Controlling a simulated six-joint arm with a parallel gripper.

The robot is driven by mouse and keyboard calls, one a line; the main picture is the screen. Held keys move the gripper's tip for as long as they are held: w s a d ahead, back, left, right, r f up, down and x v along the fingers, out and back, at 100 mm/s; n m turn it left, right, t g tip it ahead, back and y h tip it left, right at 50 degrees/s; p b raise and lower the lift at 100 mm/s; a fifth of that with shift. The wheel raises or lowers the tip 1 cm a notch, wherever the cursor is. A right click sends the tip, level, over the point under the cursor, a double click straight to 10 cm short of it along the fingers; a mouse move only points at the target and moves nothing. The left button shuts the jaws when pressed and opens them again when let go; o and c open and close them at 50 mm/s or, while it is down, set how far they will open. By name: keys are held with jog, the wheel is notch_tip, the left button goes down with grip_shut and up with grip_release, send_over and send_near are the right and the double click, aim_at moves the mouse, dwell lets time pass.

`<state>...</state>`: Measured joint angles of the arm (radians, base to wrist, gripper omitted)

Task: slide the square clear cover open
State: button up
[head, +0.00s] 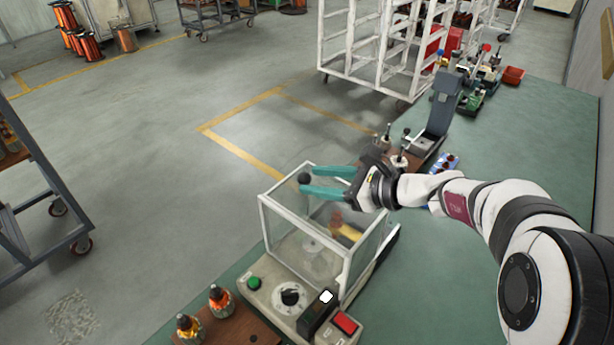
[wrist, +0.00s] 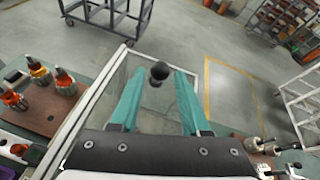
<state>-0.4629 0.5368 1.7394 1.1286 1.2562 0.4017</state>
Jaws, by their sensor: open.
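The square clear cover (head: 290,228) is a see-through box with a pale frame on the machine (head: 276,297) at the front of the green bench. It looks closed over the winding parts inside. A black ball knob (head: 304,178) stands on the cover; it also shows in the wrist view (wrist: 160,71). My gripper (head: 312,181) has teal fingers and is open at the cover's top. In the wrist view, the knob lies between and just past the fingertips (wrist: 158,85). I cannot tell whether the fingers touch it.
The machine's front has a green button (head: 254,283), a dial (head: 290,295) and a red switch (head: 345,322). Wound armatures stand on a brown board (head: 233,330) at the left. A grey press (head: 437,110) stands behind on the bench. The floor left of the cover is free.

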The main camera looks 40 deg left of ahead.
aim_at(306, 179)
jog(key=shift+x, duration=1.75)
jog(key=shift+c, duration=0.3)
grip_shut()
jog(key=shift+w, duration=0.15)
